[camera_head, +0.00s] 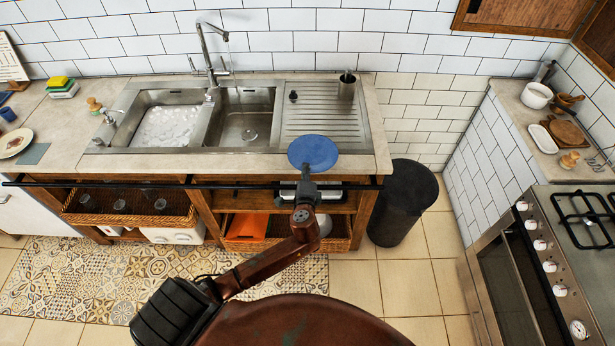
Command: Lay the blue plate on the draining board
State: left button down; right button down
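The blue plate (313,152) shows in the head view at the front edge of the counter, in front of the draining board. My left gripper (305,176) is at the plate's near edge, at the end of my arm. The plate covers the fingertips, so their grip on it is hard to see. The plate looks roughly level. The ribbed metal draining board (320,120) lies just beyond the plate, right of the sink bowls. My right gripper is not in view.
A metal cup (347,86) stands at the draining board's back right, and a small dark item (293,96) at its back left. The middle of the board is clear. A tall tap (212,60) rises behind the bowls. A black bin (403,203) stands right of the counter.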

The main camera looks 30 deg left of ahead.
pick_arm(q)
jog(key=shift+w+d+f, duration=0.1)
jog(key=shift+w+f, duration=0.2)
jog(key=shift+w, duration=0.05)
jog(key=shift+f+b, duration=0.4)
jog(key=shift+f, duration=1.15)
jog(key=shift+f, duration=0.15)
jog(key=c, duration=2.2)
grip_release()
jog(key=shift+f, duration=0.1)
jog(key=shift+o, duration=0.2)
jog(key=p+v, duration=0.1)
jog(key=v, duration=1.1)
jog(key=shift+r, duration=0.25)
